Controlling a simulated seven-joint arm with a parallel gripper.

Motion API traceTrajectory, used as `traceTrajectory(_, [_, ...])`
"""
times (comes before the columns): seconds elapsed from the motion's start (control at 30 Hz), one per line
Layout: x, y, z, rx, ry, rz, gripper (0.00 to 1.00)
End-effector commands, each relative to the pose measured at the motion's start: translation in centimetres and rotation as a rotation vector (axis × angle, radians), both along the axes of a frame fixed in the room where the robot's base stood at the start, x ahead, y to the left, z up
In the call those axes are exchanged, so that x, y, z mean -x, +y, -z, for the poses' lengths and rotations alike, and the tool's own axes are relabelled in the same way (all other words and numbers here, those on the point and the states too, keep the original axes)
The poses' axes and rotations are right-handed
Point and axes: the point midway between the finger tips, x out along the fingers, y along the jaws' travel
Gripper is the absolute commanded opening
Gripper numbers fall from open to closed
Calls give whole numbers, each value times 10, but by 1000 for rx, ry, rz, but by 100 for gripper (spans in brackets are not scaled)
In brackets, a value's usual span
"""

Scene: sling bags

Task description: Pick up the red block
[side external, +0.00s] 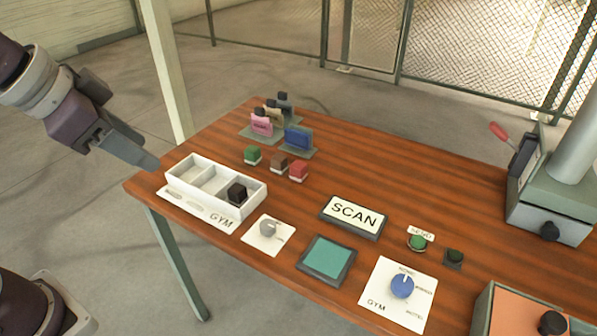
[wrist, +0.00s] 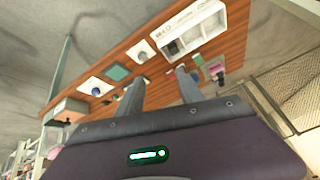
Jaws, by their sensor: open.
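The red block (side external: 299,172) sits on the wooden table in the side view, at the right end of a short row with a brown block (side external: 279,163) and a green block (side external: 253,156). I cannot clearly make out the red block in the wrist view. My gripper (side external: 150,162) is raised at the left, beyond the table's left corner and well away from the red block. In the wrist view its two fingers (wrist: 160,82) are spread apart with nothing between them.
A white tray (side external: 181,186) holding a black block (side external: 237,193) stands between my gripper and the row. Several small bags, including a blue one (side external: 298,137), stand behind the blocks. A SCAN sign (side external: 353,216), a teal pad (side external: 327,257) and dial panels lie towards the front right.

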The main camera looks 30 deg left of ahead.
Motion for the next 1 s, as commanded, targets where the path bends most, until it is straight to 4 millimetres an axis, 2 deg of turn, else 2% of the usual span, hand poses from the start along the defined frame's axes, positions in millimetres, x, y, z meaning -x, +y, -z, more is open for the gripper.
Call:
traceTrajectory(0.03, [-37, 1, 15, -76, -3, 106, 44])
traceTrajectory(0.1, [-90, 6, 38, -230, -40, 272, 44])
traceTrajectory(0.2, [-159, 12, 81, -519, -80, 526, 44])
traceTrajectory(0.3, [-215, 15, 127, -875, -107, 817, 44])
traceTrajectory(0.4, [-258, 8, 168, -1278, -124, 1143, 44])
traceTrajectory(0.5, [-286, -13, 198, -1660, -150, 1451, 44])
traceTrajectory(0.6, [-298, -37, 218, -1946, -181, 1674, 44])
traceTrajectory(0.67, [-301, -47, 226, -2057, -199, 1755, 44])
traceTrajectory(0.8, [-309, -56, 234, -2154, -217, 1820, 44])
traceTrajectory(1.0, [-336, -55, 250, -2149, -217, 1816, 44])
